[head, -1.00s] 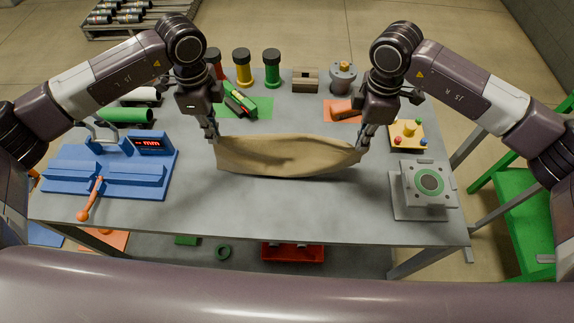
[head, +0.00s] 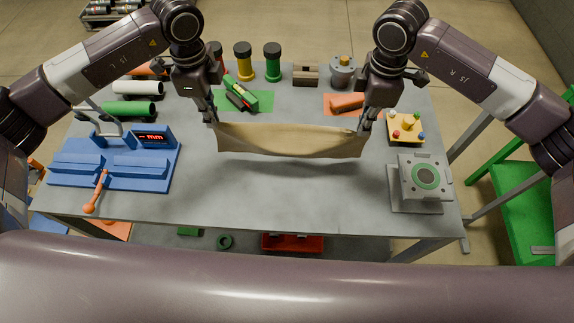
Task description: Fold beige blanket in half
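The beige blanket (head: 290,142) hangs stretched between my two grippers over the middle of the grey table. Its upper edge sags slightly between the two held corners. My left gripper (head: 212,120) is shut on the blanket's upper left corner. My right gripper (head: 367,124) is shut on its upper right corner. The fingertips are small and partly hidden by the cloth and the gripper bodies. I cannot tell whether the blanket's lower edge touches the table.
A blue fixture (head: 115,165) with an orange-handled lever stands at the left. A grey device (head: 424,178) and a yellow block (head: 406,127) stand at the right. Coloured cylinders (head: 244,62) line the back. The grey table's (head: 275,195) front middle is clear.

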